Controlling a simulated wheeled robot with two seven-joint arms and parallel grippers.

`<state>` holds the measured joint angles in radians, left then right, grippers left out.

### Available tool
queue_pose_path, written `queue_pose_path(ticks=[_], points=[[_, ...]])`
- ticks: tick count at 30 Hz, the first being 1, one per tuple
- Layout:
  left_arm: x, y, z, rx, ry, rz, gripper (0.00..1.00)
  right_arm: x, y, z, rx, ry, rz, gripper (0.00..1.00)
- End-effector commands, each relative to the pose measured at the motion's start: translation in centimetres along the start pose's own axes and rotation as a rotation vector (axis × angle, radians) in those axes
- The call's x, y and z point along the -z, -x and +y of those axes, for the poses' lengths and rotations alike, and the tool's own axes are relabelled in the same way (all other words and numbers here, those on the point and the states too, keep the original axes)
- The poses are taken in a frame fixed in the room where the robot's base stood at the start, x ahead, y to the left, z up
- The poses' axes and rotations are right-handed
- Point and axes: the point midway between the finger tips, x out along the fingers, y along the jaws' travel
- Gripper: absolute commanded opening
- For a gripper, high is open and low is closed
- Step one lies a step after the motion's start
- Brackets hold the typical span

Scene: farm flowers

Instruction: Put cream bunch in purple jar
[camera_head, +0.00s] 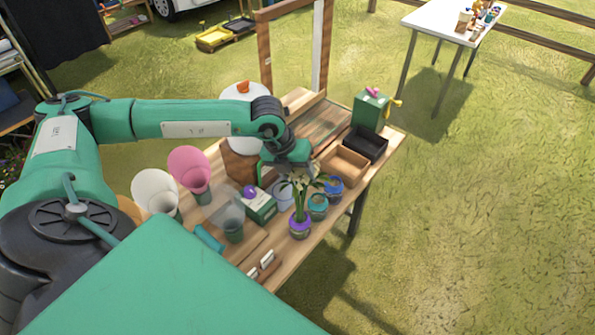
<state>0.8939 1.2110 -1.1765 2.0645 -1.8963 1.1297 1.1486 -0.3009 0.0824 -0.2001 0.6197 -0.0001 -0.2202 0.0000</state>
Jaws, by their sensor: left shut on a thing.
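The cream bunch (303,180), pale flowers with long green leaves, is upright near the right edge of the wooden table. Its green stems run down to the mouth of the purple jar (300,231), which stands on the table's edge. The stem ends are hidden at the jar's rim, so I cannot tell how deep they sit. My left gripper (289,168) comes down over the bunch and is shut on it near the flower heads. Its fingertips are largely hidden by the wrist and flowers. My right gripper is not in view.
A teal jar (318,206) and a blue jar (333,187) stand close right of the purple jar. A green and white box (260,206) and grey-green vase (233,225) stand left. Wooden (346,163) and black (366,145) trays lie behind.

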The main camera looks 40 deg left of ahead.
Motion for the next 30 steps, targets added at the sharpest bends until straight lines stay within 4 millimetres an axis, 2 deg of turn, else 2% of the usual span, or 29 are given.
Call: queue_pose_path(ticks=[4, 15, 16, 18, 19, 30], points=[[0.1, -0.9, 0.3, 0.0, 0.0, -0.002, 0.2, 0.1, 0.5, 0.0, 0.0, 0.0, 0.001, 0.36], [0.2, -1.4, 0.5, 0.0, -0.001, -0.001, 0.2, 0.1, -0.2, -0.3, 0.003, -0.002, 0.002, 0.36], [0.2, -1.2, 0.4, -0.001, 0.0, -0.001, 0.63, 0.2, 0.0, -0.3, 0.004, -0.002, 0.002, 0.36], [0.2, -1.2, 0.4, -0.001, 0.0, -0.001, 0.77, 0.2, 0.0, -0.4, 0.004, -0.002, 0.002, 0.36], [0.2, -1.2, 0.4, -0.001, 0.0, -0.001, 0.79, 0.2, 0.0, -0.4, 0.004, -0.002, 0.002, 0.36], [0.1, -0.7, 0.3, 0.0, -0.001, -0.001, 0.79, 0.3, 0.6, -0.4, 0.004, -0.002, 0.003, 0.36]])
